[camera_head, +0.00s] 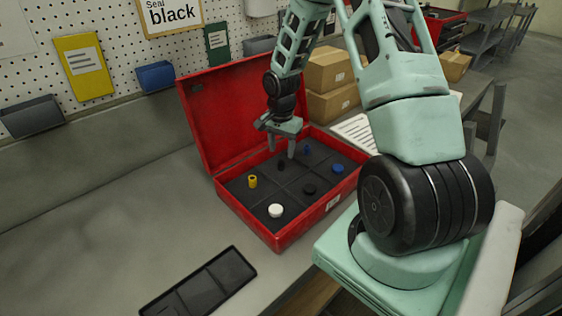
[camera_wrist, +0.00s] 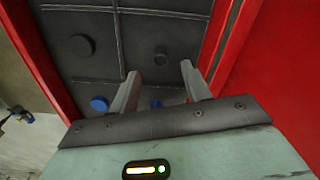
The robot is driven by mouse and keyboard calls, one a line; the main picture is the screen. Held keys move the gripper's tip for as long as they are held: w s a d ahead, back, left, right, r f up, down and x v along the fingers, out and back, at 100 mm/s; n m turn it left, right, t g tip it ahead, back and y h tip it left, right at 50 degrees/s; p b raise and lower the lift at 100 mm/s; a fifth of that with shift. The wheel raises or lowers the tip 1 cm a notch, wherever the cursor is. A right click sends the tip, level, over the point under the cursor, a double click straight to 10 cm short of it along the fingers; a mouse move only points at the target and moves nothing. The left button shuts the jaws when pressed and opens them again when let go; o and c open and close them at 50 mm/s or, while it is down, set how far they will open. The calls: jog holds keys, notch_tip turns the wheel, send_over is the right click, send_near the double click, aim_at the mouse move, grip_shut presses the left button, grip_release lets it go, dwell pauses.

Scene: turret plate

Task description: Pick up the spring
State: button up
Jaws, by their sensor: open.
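The open red case (camera_head: 285,237) holds several small parts in a dark divided tray. Narrow upright parts stand in its far row: a yellow one (camera_head: 253,181), a small black one (camera_head: 281,165) and a small blue one (camera_head: 307,149). They are too small to tell which is the spring. My gripper (camera_head: 281,154) is open and empty, pointing down above the small black part. In the wrist view my gripper (camera_wrist: 160,68) has the small black part (camera_wrist: 160,53) just beyond its fingertips and the small blue part (camera_wrist: 155,103) between the fingers.
A white disc (camera_head: 275,211), a black disc (camera_head: 309,189) and a blue disc (camera_head: 337,168) lie in the near row. The raised red lid (camera_head: 228,110) stands behind the tray. An empty black tray (camera_head: 203,285) lies on the bench in front; bare bench is left of the case.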

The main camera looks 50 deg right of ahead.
aim_at(281, 161)
jog(key=shift+f+p, duration=1.45)
jog(key=shift+f, duration=1.5)
grip_shut()
